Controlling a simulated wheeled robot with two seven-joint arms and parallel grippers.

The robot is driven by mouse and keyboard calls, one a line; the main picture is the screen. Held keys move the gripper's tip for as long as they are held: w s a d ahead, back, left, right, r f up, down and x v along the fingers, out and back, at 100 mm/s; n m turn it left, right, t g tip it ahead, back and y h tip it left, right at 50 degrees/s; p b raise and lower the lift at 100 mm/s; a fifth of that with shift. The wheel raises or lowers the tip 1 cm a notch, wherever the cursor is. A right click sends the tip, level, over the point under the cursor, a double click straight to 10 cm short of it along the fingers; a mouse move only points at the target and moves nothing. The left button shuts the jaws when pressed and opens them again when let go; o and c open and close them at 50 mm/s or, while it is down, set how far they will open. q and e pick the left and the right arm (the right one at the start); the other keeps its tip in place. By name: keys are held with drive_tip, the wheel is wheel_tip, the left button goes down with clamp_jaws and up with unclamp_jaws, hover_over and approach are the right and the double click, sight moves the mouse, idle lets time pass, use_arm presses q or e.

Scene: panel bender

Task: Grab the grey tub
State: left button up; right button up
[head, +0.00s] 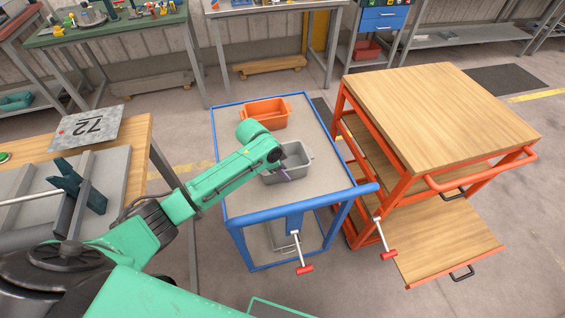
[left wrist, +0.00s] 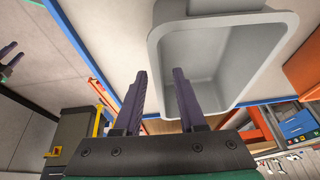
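The grey tub (head: 297,158) stands on the blue-framed cart (head: 328,170), its open top up. My left gripper (head: 284,172) is at the tub's near left side in the head view. In the left wrist view the grey tub (left wrist: 228,55) fills the upper middle. There the two purple fingers of my left gripper (left wrist: 160,72) are apart, with the tub's side wall showing between their tips. I cannot tell whether they touch it. Purple fingers at the left edge of the left wrist view look like my right gripper (left wrist: 10,56); they are small and cut off.
An orange tub (head: 265,113) stands behind the grey one on the same cart. An orange cart with a wooden top (head: 440,100) is close on the right. A workbench with a metal plate marked 72 (head: 88,127) is on the left. The cart's front surface is clear.

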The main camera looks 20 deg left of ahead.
use_arm(q)
drive_tip(key=shift+w+d+f, duration=0.15)
drive_tip(key=shift+w+f, duration=0.05)
drive_tip(key=shift+f, duration=0.35)
clamp_jaws()
drive_tip(key=shift+r, duration=0.1)
idle(0.9)
